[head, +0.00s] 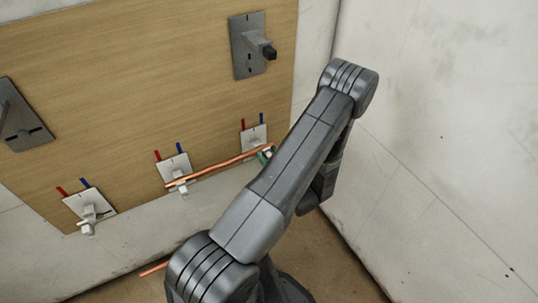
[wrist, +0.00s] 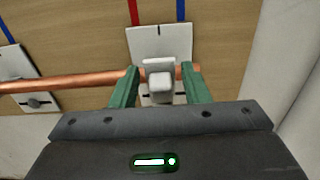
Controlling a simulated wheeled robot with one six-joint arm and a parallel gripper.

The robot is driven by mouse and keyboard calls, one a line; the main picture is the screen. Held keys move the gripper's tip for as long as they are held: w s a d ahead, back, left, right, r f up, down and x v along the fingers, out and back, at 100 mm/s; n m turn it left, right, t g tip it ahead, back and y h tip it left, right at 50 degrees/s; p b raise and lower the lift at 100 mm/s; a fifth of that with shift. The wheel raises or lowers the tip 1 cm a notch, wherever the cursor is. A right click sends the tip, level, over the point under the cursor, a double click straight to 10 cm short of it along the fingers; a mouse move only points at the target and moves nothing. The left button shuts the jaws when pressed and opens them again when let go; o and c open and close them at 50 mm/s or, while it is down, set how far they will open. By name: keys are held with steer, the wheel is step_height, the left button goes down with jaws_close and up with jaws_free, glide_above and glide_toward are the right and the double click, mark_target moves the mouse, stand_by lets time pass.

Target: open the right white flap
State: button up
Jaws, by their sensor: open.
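The right white flap is a small white plate (head: 253,138) low on the wooden panel, with a red and a blue mark above it. In the wrist view the plate (wrist: 158,42) has a pale block-shaped handle (wrist: 160,82) standing out from it. My gripper (head: 267,153) is at this plate. In the wrist view its green fingers (wrist: 160,70) are open, one on each side of the handle. A gap shows on the left of the handle; contact on the right is unclear. In the head view, my arm and fingers partly hide the handle.
A copper pipe (head: 220,166) runs across the middle and right plates, and passes the left finger in the wrist view (wrist: 60,83). Other white plates are at the middle (head: 174,166) and left (head: 88,202). A grey plate with a dark-tipped handle (head: 250,45) is above. A wall (head: 440,130) stands right.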

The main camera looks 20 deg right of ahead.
steer(key=c, duration=0.8)
steer(key=shift+w+r+g+p, duration=0.15)
steer(key=shift+r+g+p, duration=0.25)
steer(key=shift+g, duration=0.9)
